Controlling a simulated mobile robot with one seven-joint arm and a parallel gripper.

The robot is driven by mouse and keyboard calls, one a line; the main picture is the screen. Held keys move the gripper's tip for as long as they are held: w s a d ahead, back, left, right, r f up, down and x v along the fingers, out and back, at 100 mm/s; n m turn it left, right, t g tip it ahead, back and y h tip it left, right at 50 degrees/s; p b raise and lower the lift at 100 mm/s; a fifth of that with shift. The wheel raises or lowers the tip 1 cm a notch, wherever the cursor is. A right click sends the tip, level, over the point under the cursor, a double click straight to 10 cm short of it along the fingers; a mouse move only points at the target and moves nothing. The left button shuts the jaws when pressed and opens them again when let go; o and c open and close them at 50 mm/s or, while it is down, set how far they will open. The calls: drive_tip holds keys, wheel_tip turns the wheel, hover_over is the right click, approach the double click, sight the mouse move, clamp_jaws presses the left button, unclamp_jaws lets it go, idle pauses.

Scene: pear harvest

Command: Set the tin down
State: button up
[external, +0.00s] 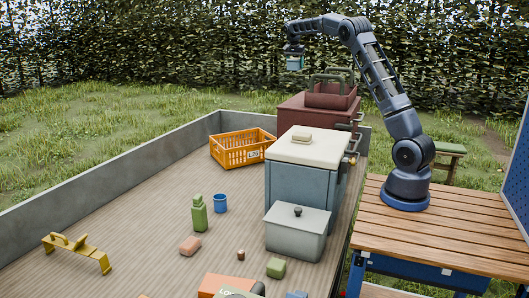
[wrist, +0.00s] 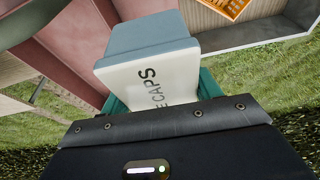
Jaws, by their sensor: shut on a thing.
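The tin (wrist: 150,80) fills the middle of the wrist view. It is pale with a blue-grey end, and dark lettering on its side partly reads "CAPS". My gripper (wrist: 160,95) is shut on it, with green fingers showing at either side. In the external view my gripper (external: 294,53) hangs at the end of the raised arm, high above the truck bed's far end. The tin (external: 295,64) shows small beneath it, in the air and touching nothing below. The lower part of the tin's grip is hidden by the gripper body in the wrist view.
A dark red chest (external: 291,121) with a red open carrier (external: 331,96) on top stands at the bed's far end. A blue cooler (external: 290,183), a grey box (external: 296,235) and an orange crate (external: 233,158) stand nearer.

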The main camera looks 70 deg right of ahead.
drive_tip(key=shift+r, duration=0.6)
drive_tip(key=w+a+f, duration=0.5)
drive_tip(key=a+f, duration=0.4)
drive_tip(key=a, duration=0.4)
drive_tip(key=w+a+f, duration=0.5)
drive_tip(key=a+f, duration=0.4)
drive_tip(key=a, duration=0.5)
drive_tip(key=w+a+f, duration=0.4)
drive_tip(key=a+f, duration=0.5)
drive_tip(key=a, duration=0.4)
drive_tip(key=s+a+f, duration=0.3)
drive_tip(key=a+f, duration=0.3)
drive_tip(key=a, duration=0.4)
drive_tip(key=s+a+f, duration=0.4)
drive_tip(key=a+f, duration=0.1)
drive_tip(key=a, duration=0.4)
drive_tip(key=s+a+f, duration=0.3)
drive_tip(key=a+f, duration=0.3)
drive_tip(key=a, duration=0.4)
drive_tip(key=f, duration=1.5)
drive_tip(key=shift+s+f, duration=0.15)
drive_tip(key=shift+s, duration=0.1)
drive_tip(key=shift+f, duration=2.45)
drive_tip(key=shift+f, duration=0.15)
